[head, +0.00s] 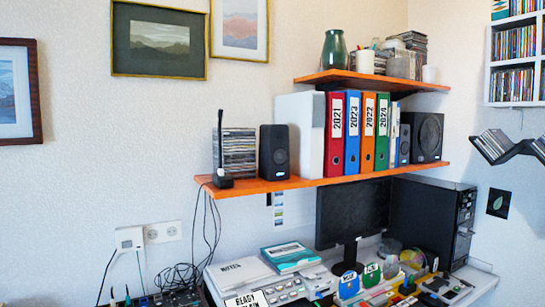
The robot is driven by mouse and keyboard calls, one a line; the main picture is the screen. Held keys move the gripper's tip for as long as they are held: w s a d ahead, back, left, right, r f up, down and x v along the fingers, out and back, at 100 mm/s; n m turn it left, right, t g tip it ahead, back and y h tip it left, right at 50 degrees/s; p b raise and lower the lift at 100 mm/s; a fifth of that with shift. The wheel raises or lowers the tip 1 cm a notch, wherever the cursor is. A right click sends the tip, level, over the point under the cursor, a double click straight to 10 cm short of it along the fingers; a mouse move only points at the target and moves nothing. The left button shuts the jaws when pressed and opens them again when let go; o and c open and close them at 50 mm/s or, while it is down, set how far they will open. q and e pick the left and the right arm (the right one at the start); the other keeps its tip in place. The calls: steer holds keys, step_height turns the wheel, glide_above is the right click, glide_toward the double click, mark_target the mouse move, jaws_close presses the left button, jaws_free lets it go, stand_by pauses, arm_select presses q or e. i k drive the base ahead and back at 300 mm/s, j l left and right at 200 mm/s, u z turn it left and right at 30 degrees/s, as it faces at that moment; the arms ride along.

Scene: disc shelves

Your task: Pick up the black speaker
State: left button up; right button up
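A black speaker (274,152) stands upright on the lower orange shelf (235,189), toward its left end. A stack of disc cases (236,153) is just left of it, and a white box-like case (300,131) is to its right. Another small dark speaker (404,145) and a larger black speaker box (427,137) stand at the right end of the same shelf, past the binders. Neither of my grippers is in view.
Several coloured binders (353,132) fill the shelf middle. A black antenna device (221,158) stands at its left end, with cables hanging below. An upper shelf (367,81) holds a green vase (334,49). Below are a monitor (352,212), a computer tower (432,220) and a cluttered desk.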

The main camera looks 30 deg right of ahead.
mark_target(274, 154)
steer(key=i+l, duration=0.2)
steer(key=i, duration=0.25)
steer(key=i+l+z, duration=0.15)
steer(key=i, duration=0.25)
